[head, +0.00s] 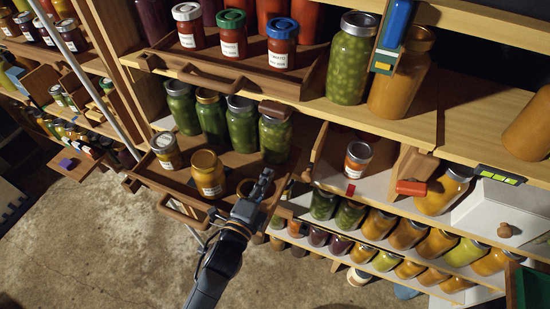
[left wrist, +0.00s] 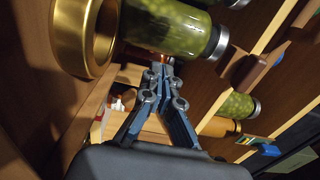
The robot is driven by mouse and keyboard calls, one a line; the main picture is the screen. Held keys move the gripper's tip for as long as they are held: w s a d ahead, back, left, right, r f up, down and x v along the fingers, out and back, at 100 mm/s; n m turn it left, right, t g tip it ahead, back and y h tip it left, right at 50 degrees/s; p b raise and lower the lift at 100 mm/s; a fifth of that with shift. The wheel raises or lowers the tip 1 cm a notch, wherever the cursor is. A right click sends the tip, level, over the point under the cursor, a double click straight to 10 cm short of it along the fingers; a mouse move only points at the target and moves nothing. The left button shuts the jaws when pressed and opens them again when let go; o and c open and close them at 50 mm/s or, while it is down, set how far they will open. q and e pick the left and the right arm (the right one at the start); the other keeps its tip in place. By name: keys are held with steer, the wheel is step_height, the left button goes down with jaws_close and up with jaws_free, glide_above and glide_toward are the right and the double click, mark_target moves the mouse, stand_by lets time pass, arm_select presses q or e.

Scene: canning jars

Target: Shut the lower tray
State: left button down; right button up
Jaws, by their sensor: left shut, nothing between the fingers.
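The lower tray (head: 160,184) is a brown wooden tray in the head view, sticking out from the shelf below the upper tray (head: 222,76). Its wooden handle (head: 182,211) is at the front. A yellow jar (head: 207,177) and a silver-lidded jar (head: 166,152) stand in its front part, with green jars (head: 241,126) behind. My left gripper (head: 266,176) is shut and empty over the tray's right end, beside the yellow jar; contact with the tray is unclear. In the left wrist view its fingers (left wrist: 160,74) are closed together. My right gripper is not visible.
To the right in the head view, a small jar (head: 357,160) stands in an open compartment, with rows of jars below. Open floor (head: 95,240) lies at the lower left.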

mark_target(279, 154)
arm_select(q)
steer(key=p+x, duration=0.1)
steer(key=x, duration=0.3)
steer(key=shift+w, duration=0.2)
steer(key=shift+w+d, duration=0.25)
steer(key=shift+w, duration=0.25)
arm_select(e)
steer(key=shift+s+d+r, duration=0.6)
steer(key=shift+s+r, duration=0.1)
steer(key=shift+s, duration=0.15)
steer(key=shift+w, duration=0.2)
